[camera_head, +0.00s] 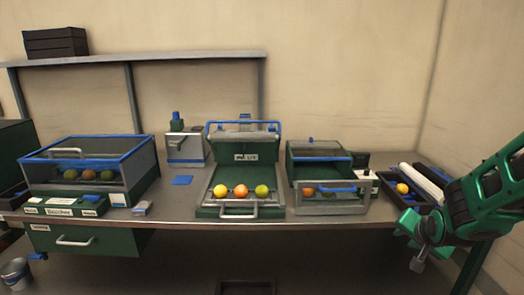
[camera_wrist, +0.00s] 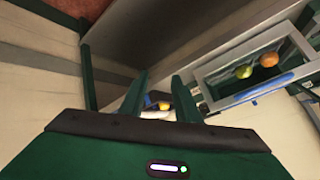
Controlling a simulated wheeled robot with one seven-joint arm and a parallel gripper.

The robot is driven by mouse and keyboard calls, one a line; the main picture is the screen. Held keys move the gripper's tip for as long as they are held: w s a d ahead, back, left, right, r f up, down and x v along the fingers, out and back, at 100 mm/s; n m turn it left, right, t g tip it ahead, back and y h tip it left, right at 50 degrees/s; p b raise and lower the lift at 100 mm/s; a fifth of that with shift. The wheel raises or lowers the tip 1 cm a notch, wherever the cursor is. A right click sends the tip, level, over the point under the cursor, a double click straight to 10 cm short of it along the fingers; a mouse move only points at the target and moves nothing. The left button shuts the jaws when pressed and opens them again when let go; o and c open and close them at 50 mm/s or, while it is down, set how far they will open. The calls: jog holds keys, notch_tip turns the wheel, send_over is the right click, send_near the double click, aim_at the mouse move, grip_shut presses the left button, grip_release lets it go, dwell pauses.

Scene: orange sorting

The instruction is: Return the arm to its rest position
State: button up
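My arm reaches in from the right edge in the head view, with my gripper (camera_head: 416,246) low in front of the bench's right end. In the wrist view my gripper (camera_wrist: 158,84) has two green fingers standing apart. An orange-yellow fruit (camera_wrist: 164,105) and a white shape (camera_wrist: 158,115) show in the gap, seemingly beyond the fingers; I see nothing gripped. In the head view an orange-yellow fruit (camera_head: 402,188) lies in a black tray (camera_head: 408,202) just left of my arm.
The bench (camera_head: 180,205) carries a lidded blue-edged case (camera_head: 140,172) at left, an open green case (camera_head: 222,212) with three fruits in the middle, and a clear-fronted case (camera_head: 330,208) with fruits at right. A white roll (camera_head: 420,182) lies near my arm. A shelf (camera_head: 170,58) runs behind.

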jog(key=s+r+n+g+y, duration=0.1)
jog(key=s+g, duration=0.3)
jog(key=s, duration=1.1)
jog(key=s+r+n+g+y, duration=0.1)
jog(key=s+r+g, duration=0.3)
jog(key=s, duration=1.1)
jog(key=shift+a+r+n+g+y, duration=0.25)
jog(key=shift+n+g+y, duration=0.15)
jog(key=shift+n, duration=0.4)
jog(key=shift+w+f, duration=0.3)
jog(key=shift+w, duration=0.35)
